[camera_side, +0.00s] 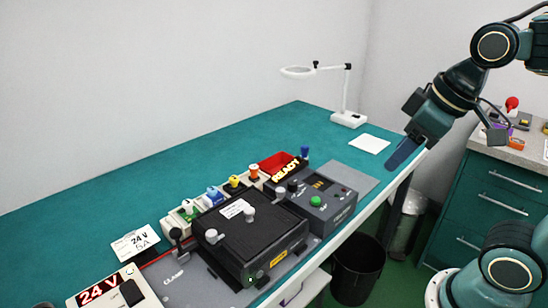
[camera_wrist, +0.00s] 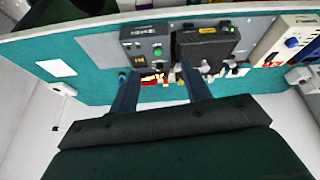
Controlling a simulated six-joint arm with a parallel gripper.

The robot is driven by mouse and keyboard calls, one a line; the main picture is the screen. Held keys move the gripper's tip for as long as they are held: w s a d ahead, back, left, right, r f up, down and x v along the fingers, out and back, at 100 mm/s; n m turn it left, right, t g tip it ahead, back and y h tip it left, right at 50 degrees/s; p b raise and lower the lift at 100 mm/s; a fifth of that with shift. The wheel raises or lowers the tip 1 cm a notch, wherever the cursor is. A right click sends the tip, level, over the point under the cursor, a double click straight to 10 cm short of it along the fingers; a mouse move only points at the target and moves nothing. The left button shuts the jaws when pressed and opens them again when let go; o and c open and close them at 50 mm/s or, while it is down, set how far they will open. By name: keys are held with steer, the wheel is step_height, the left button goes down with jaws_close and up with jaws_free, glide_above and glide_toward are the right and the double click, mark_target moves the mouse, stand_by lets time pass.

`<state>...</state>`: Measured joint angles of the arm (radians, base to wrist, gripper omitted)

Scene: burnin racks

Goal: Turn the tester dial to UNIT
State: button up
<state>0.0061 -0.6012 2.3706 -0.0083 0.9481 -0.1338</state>
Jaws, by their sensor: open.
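The tester (camera_side: 325,205) is a dark grey box with a small display and a green button (camera_side: 315,201), at the right end of the row of equipment on the green bench. A small dark knob (camera_side: 292,186) stands at its left end; its pointer and any UNIT marking are too small to read. The tester also shows in the wrist view (camera_wrist: 134,48), beyond my fingers. My gripper (camera_side: 400,158) is open and empty, up and to the right of the tester near the bench's right end. Its two spread fingers show in the wrist view (camera_wrist: 160,72), clear of everything.
A black box (camera_side: 250,240) with pale knobs stands left of the tester on a grey plate. A magnifier lamp (camera_side: 348,118) is at the back.

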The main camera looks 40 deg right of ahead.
steer(key=w+r+n+g, duration=0.1)
steer(key=w+n+g, duration=0.3)
steer(key=w, duration=0.9)
steer(key=n+g, duration=0.1)
steer(key=n, duration=0.6)
glide_above(292, 182)
step_height(292, 182, down, 6)
steer(key=f, duration=0.1)
steer(key=shift+w+d+r, duration=0.2)
steer(key=shift+w+r, duration=0.1)
steer(key=shift+f, duration=0.2)
steer(key=f, duration=1.3)
steer(key=shift+s+a+f, duration=0.15)
steer(key=shift+s+f, duration=0.1)
steer(key=shift+s, duration=0.05)
steer(key=c, duration=1)
